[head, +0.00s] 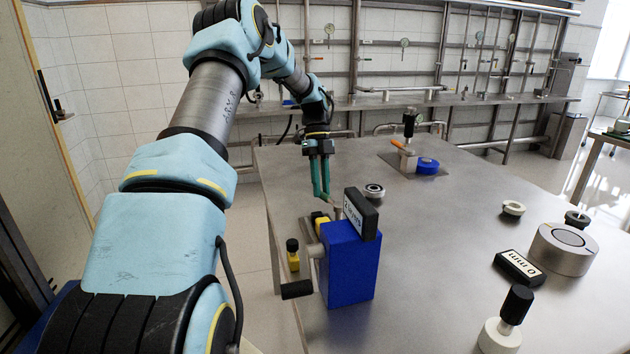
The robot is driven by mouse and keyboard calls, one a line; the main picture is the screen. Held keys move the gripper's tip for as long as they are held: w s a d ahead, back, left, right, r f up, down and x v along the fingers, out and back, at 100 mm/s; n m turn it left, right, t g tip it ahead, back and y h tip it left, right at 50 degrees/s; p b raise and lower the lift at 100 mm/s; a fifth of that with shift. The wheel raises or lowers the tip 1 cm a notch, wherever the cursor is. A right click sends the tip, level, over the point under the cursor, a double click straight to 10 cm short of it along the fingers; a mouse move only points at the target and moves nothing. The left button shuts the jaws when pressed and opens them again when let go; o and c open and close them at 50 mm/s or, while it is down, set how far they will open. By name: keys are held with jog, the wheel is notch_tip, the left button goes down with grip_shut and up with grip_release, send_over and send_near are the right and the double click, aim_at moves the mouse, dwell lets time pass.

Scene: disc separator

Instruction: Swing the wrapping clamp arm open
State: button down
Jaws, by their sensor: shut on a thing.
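My gripper (322,195) points down with its two long green fingers close together. The fingertips are at the far left side of the blue block (347,268), close to a small grey metal part and a yellow-and-black piece (320,220). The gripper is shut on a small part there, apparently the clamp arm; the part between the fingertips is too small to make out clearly. The blue block stands near the table's left edge with a black-and-white display (361,214) on top.
A yellow bottle-like piece with a black top (293,256) is left of the block. A ring bearing (374,191) lies behind it. A round grey device (563,250) stands right. The table's middle is clear.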

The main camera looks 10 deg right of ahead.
jog(key=shift+w+d+m+y+p, duration=0.2)
jog(key=shift+d+m+y+p, duration=0.4)
jog(key=shift+m, duration=0.4)
jog(key=shift+w+d+m+y+p, duration=0.15)
jog(key=shift+d+m+y+p, duration=0.25)
jog(key=shift+d+m, duration=0.5)
jog(key=c, duration=1)
grip_release()
jog(key=shift+r, duration=0.1)
jog(key=b+v, duration=0.1)
jog(key=v, duration=0.9)
jog(key=shift+r+b, duration=0.3)
jog(key=shift+r, duration=0.05)
jog(key=shift+a, duration=0.1)
